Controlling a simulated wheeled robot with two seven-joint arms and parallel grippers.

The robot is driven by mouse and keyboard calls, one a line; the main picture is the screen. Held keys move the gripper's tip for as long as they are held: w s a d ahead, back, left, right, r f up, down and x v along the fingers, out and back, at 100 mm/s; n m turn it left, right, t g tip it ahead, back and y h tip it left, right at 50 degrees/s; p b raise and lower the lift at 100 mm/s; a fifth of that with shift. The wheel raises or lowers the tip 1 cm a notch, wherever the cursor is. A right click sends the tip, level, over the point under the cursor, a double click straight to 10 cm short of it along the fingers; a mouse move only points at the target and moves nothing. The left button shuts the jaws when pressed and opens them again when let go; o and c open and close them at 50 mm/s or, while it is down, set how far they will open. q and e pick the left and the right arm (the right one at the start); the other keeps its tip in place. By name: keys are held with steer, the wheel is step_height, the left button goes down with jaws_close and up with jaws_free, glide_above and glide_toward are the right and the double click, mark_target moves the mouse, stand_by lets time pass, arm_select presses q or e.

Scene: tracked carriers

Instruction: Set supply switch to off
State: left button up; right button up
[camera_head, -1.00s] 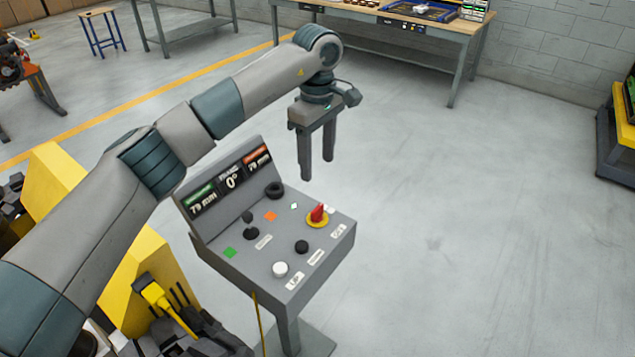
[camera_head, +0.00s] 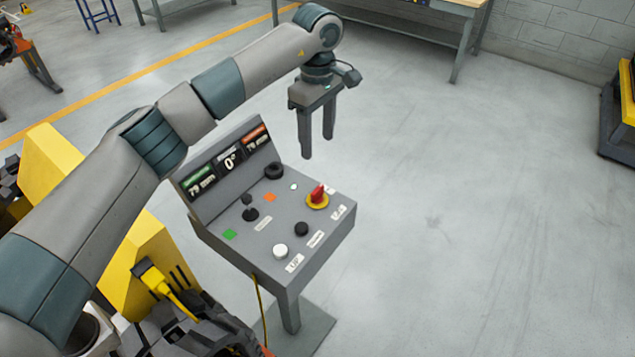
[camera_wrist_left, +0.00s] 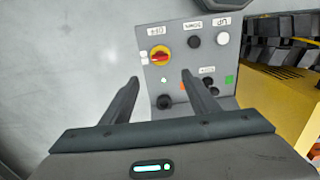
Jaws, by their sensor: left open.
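The supply switch (camera_head: 318,196) is a red rotary handle on a yellow round plate, at the right side of the grey control console (camera_head: 240,262). It also shows in the left wrist view (camera_wrist_left: 159,57), beyond and between my fingertips, with a white label beside it. My left gripper (camera_head: 318,148) is open and empty, pointing down above and behind the console's far right corner. It is apart from the switch. In the left wrist view both fingers of the left gripper (camera_wrist_left: 160,82) are spread over the panel. My right gripper is not in view.
The panel also carries a white button (camera_head: 280,251), a black button (camera_head: 302,229), a black joystick (camera_head: 250,212) and a black knob (camera_head: 274,170). A sloped display (camera_head: 229,160) stands at its back. A yellow machine (camera_head: 140,270) is at the left. Floor to the right is clear.

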mark_target(318, 189)
arm_select(q)
step_height(318, 189, down, 14)
steer(key=p, duration=0.6)
steer(key=shift+r, duration=0.15)
steer(key=shift+f, duration=0.85)
steer(key=c, duration=1.1)
